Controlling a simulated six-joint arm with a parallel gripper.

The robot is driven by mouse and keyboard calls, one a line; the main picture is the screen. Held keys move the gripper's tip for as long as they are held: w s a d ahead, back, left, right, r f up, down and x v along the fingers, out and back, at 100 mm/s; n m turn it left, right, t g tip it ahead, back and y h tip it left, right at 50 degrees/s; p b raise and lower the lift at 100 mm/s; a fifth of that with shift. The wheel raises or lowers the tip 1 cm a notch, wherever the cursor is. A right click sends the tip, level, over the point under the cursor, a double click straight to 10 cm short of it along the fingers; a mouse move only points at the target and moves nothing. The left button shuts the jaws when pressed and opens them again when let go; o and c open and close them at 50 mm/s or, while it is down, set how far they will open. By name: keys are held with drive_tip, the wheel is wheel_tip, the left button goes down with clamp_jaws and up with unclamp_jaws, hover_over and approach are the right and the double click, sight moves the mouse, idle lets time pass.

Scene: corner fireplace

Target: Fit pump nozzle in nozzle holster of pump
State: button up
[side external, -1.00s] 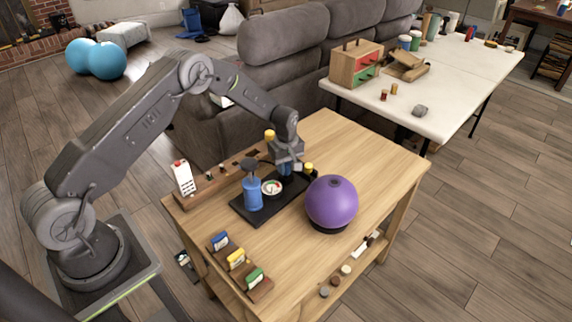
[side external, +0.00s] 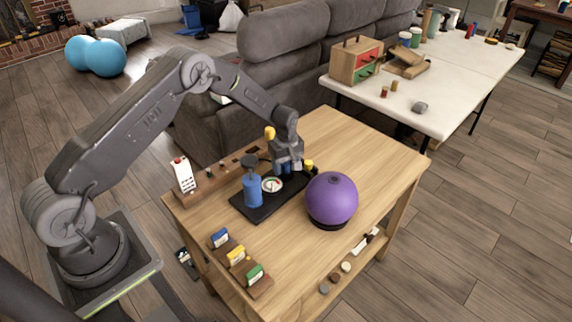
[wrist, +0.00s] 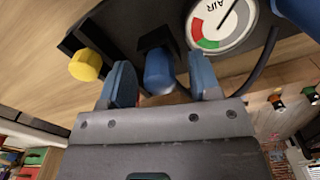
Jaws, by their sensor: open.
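The pump has a blue cylinder (side external: 253,190) with a dark handle and a round AIR gauge (wrist: 222,22) on a black base (side external: 247,212). My gripper (side external: 290,168) is low over the far end of the base. In the wrist view its two blue fingers (wrist: 163,86) are open, one on each side of a small blue cylinder (wrist: 158,73), apparently the nozzle. That cylinder is at a dark bracket (wrist: 154,42), likely the holster; how deep it sits I cannot tell. A dark hose (wrist: 262,70) curves beside the gauge. Finger contact is not clear.
A yellow knob (wrist: 85,65) stands close beside the fingers. A purple ball (side external: 331,198) sits right of the pump. The table's right side is clear.

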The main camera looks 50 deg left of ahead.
drive_tip(key=shift+r, duration=0.1)
drive_tip(key=s+d+r+m+t, duration=0.1)
drive_tip(key=s+d+r+m, duration=0.15)
drive_tip(key=r, duration=1.05)
drive_tip(key=s+d+r+m+t, duration=0.1)
drive_tip(key=s+r, duration=0.3)
drive_tip(key=r, duration=0.9)
drive_tip(key=s+d+r+m+t, duration=0.1)
drive_tip(key=s+d+r+m, duration=0.1)
drive_tip(key=s+r+m, duration=0.45)
drive_tip(key=s+d+r+m+t, duration=0.1)
drive_tip(key=s+d+r, duration=0.15)
drive_tip(key=s, duration=0.75)
drive_tip(key=s+d+m+t, duration=0.1)
drive_tip(key=s+m, duration=0.2)
drive_tip(key=s, duration=0.7)
drive_tip(key=shift+s+f+m+t, duration=0.25)
drive_tip(key=shift+f+m+t, duration=0.05)
drive_tip(key=shift+m, duration=0.1)
